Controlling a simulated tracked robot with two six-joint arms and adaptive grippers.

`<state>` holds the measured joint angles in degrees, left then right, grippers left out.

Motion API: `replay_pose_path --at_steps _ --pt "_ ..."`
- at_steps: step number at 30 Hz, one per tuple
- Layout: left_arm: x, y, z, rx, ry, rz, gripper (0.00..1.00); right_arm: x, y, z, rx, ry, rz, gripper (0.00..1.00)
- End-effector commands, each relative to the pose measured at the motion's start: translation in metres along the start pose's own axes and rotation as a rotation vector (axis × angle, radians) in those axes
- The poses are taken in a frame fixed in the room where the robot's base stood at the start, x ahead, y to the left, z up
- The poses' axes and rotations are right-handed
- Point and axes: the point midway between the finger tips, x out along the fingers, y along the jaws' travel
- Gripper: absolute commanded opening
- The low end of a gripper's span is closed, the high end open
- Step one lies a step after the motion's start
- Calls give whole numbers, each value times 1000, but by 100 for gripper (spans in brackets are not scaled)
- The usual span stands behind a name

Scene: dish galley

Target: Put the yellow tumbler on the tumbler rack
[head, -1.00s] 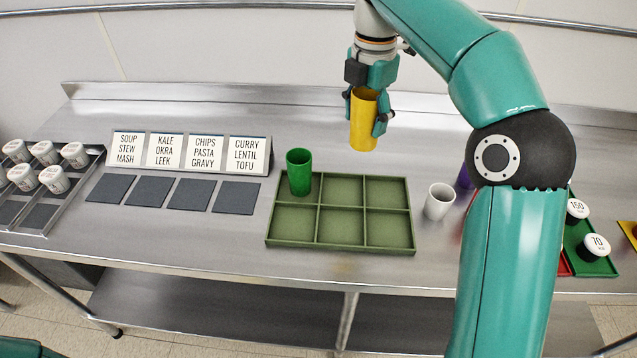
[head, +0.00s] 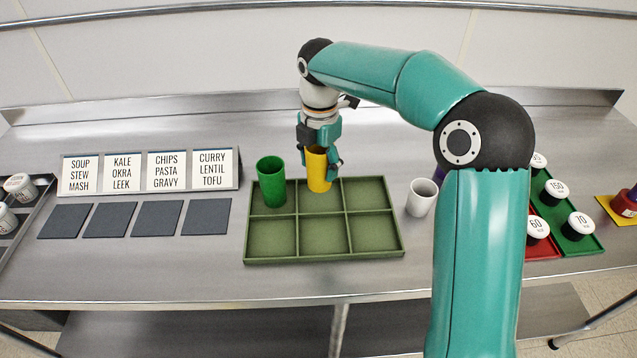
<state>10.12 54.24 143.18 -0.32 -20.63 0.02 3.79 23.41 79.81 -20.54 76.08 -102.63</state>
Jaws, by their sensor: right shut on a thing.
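The yellow tumbler (head: 318,172) is upright in my right gripper (head: 320,160), which is shut on it from above. Its lower end is at the back middle compartment of the green tumbler rack (head: 323,236). I cannot tell whether it touches the rack floor. A green tumbler (head: 271,182) stands upright in the back left compartment, just left of the yellow one. The other compartments look empty. My left gripper is not in view.
A white cup (head: 421,198) stands right of the rack, with a purple thing behind it partly hidden by my right arm. Labelled signs (head: 147,171) and dark square mats (head: 109,219) lie left. Round white-topped weights (head: 579,224) sit on coloured trays at right.

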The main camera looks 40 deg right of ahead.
Motion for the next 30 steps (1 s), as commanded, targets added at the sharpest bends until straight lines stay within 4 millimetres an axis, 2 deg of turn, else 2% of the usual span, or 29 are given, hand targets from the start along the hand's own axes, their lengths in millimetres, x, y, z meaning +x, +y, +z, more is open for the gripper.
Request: replay_pose_path --at_steps 5,13,21,22,27,30 --pt "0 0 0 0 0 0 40 12 0 1 2 0 -1 28" --pt "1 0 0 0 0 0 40 47 -2 1 2 0 -3 28" --pt "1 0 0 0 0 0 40 52 -2 1 2 0 -1 28" --pt "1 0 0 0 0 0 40 52 -2 1 2 0 -1 69" --pt "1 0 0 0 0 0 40 52 -2 1 3 0 -1 96" --pt "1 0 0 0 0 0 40 51 -2 2 3 0 -1 96"
